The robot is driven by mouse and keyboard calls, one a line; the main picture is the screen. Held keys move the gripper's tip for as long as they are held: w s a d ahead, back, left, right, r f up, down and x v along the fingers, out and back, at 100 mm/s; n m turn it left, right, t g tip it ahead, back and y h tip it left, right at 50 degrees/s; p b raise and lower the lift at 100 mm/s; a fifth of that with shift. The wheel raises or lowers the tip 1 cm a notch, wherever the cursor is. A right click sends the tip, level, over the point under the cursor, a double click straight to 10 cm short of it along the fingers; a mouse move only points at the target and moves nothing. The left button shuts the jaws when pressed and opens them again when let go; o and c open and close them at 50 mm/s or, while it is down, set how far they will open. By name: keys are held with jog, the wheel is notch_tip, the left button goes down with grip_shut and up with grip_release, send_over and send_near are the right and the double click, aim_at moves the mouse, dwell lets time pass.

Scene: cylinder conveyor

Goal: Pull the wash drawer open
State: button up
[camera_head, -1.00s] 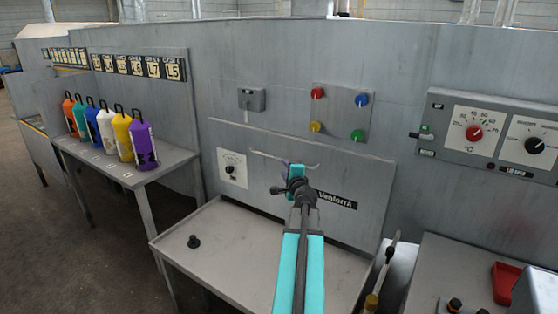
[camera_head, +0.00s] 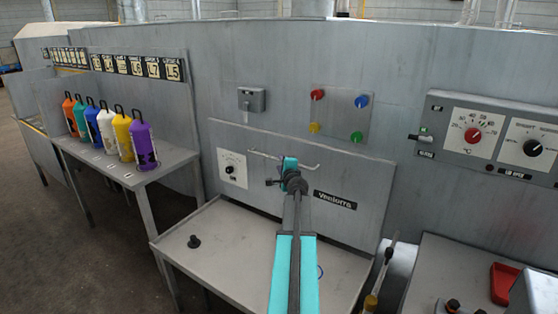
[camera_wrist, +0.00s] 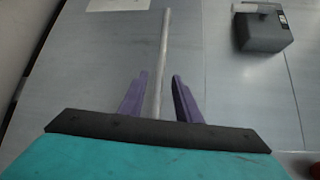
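The wash drawer front appears to be the wide grey panel (camera_head: 357,185) with a "Ventorra" label, flat against the machine wall. Its thin pale bar handle (camera_head: 262,155) runs across the upper part; my gripper (camera_head: 290,163) hides the middle of the bar. In the wrist view the handle (camera_wrist: 164,45) runs lengthwise between the two purple fingers of my gripper (camera_wrist: 160,76). The fingers stand apart with a visible gap to the bar on the right side, so they are open around it. I cannot tell how deep the bar sits between them.
A metal table (camera_head: 225,245) with a small black knob (camera_head: 194,241) is below the panel. A dial plate (camera_head: 232,168) sits left of the handle. A grey box (camera_head: 251,99) and coloured buttons (camera_head: 340,112) are above. Coloured bottles (camera_head: 122,135) stand on the left shelf.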

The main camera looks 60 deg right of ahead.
jog(key=shift+p+x, duration=0.35)
jog(key=shift+x, duration=2.15)
grip_shut()
